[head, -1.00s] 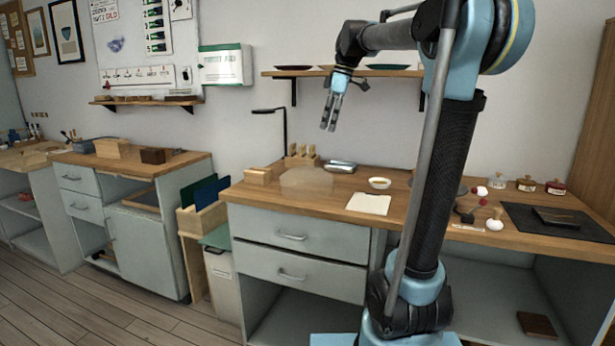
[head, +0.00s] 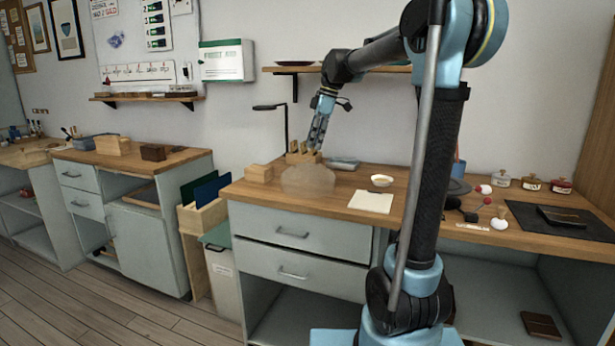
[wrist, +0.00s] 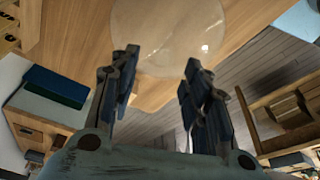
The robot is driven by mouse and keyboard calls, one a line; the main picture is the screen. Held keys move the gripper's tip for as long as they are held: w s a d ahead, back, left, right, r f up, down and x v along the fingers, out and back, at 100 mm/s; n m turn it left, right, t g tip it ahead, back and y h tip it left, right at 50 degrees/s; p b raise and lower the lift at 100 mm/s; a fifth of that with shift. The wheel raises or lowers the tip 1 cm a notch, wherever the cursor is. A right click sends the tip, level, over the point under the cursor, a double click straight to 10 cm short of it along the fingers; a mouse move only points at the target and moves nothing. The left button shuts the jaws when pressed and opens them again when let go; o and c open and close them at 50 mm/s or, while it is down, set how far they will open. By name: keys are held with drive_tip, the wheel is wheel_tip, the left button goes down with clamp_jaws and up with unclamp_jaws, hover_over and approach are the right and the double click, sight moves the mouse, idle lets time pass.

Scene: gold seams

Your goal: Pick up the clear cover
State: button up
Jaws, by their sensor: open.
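The clear cover (head: 308,180) is a faint, see-through rounded shape on the wooden workbench top, near its left front edge. In the wrist view the clear cover (wrist: 168,38) shows as a pale round outline with a small glint, just beyond the fingertips. My gripper (head: 316,146) hangs above and slightly behind the cover in the head view, pointing down. In the wrist view my gripper (wrist: 158,75) has its two dark fingers spread apart with nothing between them. I cannot tell whether a fingertip touches the cover.
A wooden block (head: 259,173) stands left of the cover, and a wooden rack (head: 300,157) stands behind it. A lamp (head: 284,125) rises at the back. A white sheet (head: 371,202) and a small white bowl (head: 381,181) lie to the right. A wall shelf (head: 388,69) is above.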

sight(308, 173)
drive_tip(key=shift+s+x, duration=0.15)
drive_tip(key=shift+x, duration=1.5)
drive_tip(key=shift+s+x, duration=0.2)
drive_tip(key=shift+x, duration=1.4)
drive_tip(key=shift+a, duration=0.1)
clamp_jaws()
